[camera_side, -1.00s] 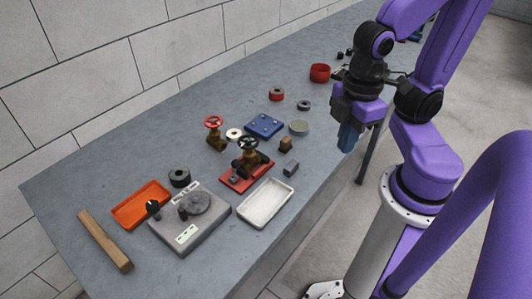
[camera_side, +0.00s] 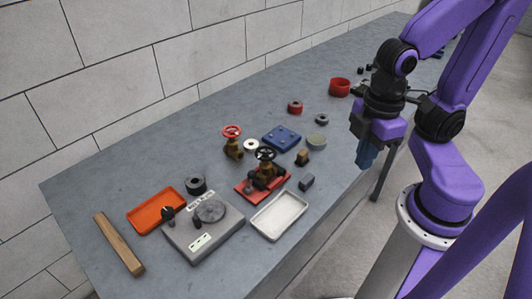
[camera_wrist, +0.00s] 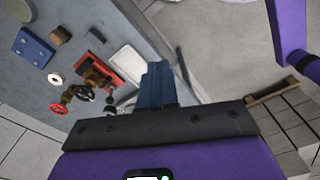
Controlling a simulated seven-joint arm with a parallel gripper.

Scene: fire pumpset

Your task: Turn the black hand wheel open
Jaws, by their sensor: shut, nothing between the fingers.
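The black hand wheel (camera_side: 265,153) sits on top of a brass valve, which is mounted on a red base plate (camera_side: 280,187) near the middle of the bench. In the wrist view the black wheel (camera_wrist: 85,92) lies left of my fingers. My gripper (camera_side: 366,155) is shut and empty, pointing down. It is to the right of the wheel, apart from it, by the bench's near edge. Its blue fingers (camera_wrist: 155,85) are together in the wrist view. A second valve with a red wheel (camera_side: 232,131) stands behind and left of the black one.
A blue plate (camera_side: 281,138) and a grey-green round part (camera_side: 316,142) lie behind. A grey scale (camera_side: 225,236), an orange tray (camera_side: 145,221) and a wooden bar (camera_side: 119,245) are at left.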

